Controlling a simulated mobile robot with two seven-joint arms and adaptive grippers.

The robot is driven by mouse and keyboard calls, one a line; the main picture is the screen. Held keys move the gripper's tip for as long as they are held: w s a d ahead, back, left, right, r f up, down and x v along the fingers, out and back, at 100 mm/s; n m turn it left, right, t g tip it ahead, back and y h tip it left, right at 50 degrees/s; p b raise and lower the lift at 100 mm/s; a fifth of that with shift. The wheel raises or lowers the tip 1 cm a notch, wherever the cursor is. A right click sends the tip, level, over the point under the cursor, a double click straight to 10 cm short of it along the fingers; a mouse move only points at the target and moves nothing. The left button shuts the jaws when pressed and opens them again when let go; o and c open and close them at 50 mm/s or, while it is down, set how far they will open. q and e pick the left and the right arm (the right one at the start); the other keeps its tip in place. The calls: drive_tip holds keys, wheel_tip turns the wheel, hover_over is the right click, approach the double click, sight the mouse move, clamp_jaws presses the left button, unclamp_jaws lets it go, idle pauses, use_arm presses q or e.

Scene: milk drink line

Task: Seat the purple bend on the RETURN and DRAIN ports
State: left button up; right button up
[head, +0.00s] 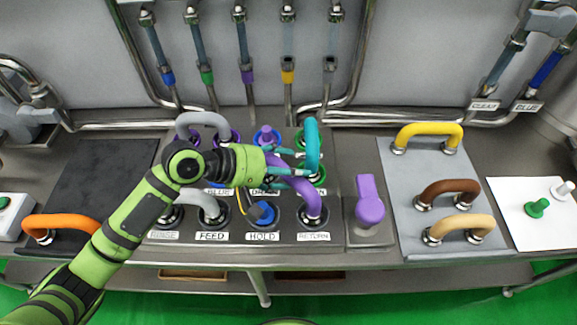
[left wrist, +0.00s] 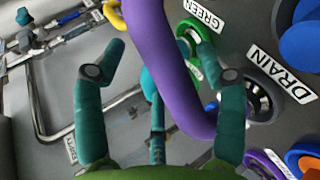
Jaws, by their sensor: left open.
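The purple bend (head: 302,190) arches diagonally over the port panel. Its near-right end is at the RETURN port (head: 312,219), above the RETURN label. Its other end runs under my left gripper (head: 277,172) toward the DRAIN label (head: 264,191). In the left wrist view the purple bend (left wrist: 172,70) passes between the spread fingers of my left gripper (left wrist: 160,85), which is open around it. Its lower part curves behind the right finger, close to the dark-ringed DRAIN port (left wrist: 266,95). Whether either end sits fully down cannot be told. My right gripper is out of view.
A teal bend (head: 312,145) stands just behind the purple one. A purple-handled piece (head: 369,200) stands right. A grey tray (head: 398,180) holds yellow, brown and tan bends.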

use_arm(q)
drive_tip(key=v, duration=1.2)
drive_tip(key=shift+d, duration=0.1)
